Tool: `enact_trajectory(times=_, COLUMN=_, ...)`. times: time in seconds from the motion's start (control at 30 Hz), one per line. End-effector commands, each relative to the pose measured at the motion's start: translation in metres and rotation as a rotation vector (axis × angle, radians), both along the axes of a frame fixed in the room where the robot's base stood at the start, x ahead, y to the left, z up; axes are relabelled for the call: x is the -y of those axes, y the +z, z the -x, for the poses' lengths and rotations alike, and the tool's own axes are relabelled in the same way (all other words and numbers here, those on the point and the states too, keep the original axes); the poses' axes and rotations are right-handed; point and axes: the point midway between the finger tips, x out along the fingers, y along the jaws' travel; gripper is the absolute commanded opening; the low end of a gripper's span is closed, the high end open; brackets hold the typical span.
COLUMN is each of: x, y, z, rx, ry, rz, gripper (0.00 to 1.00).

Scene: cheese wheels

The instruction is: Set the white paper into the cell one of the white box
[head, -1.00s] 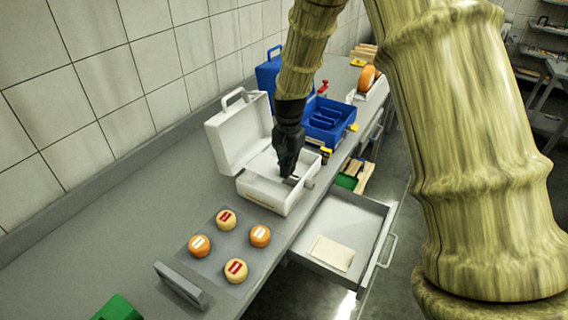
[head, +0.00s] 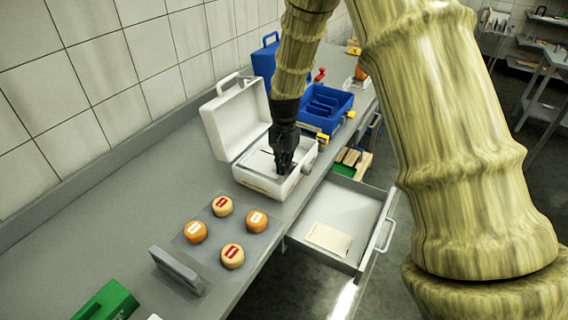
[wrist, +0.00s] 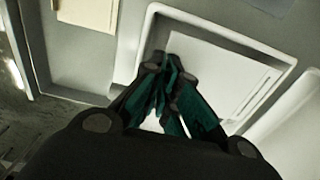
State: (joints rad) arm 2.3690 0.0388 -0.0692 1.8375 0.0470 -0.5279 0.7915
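The white box (head: 262,185) stands open on the counter, its lid tilted back to the left. A white paper (wrist: 220,72) with a thin printed line shows within the box's rim (wrist: 152,14) in the wrist view. My gripper (head: 284,170) points down into the box. In the wrist view its dark fingers with teal sides (wrist: 167,68) converge at the tips, over the paper's left edge. I cannot tell whether they pinch the paper or are slightly apart. The fingers hide part of the paper and box floor. I cannot make out cell markings.
A blue box (head: 328,108) stands behind the white box. Several cheese wheels (head: 232,256) lie on a grey mat in front. An open drawer (head: 350,205) at the right holds a cream sheet (head: 330,237). A grey upright plate (head: 178,270) and green object (head: 106,300) stand nearer.

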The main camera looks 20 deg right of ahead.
Motion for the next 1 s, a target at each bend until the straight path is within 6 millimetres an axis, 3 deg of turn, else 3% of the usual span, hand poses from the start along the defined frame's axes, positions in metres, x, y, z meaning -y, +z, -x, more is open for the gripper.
enact_trajectory(times=0.33, x=0.000, y=0.000, z=0.000, rx=0.000, ry=0.000, rz=0.000, gripper=0.00)
enact_trajectory(times=0.5, x=0.000, y=0.000, z=0.000, rx=0.000, ry=0.000, rz=0.000, gripper=0.29)
enact_trajectory(times=0.83, x=0.000, y=0.001, z=0.000, rx=0.000, ry=0.000, rz=0.000, gripper=0.30)
enact_trajectory(times=1.0, x=0.000, y=0.014, z=0.000, rx=0.001, ry=0.000, rz=0.000, gripper=0.30)
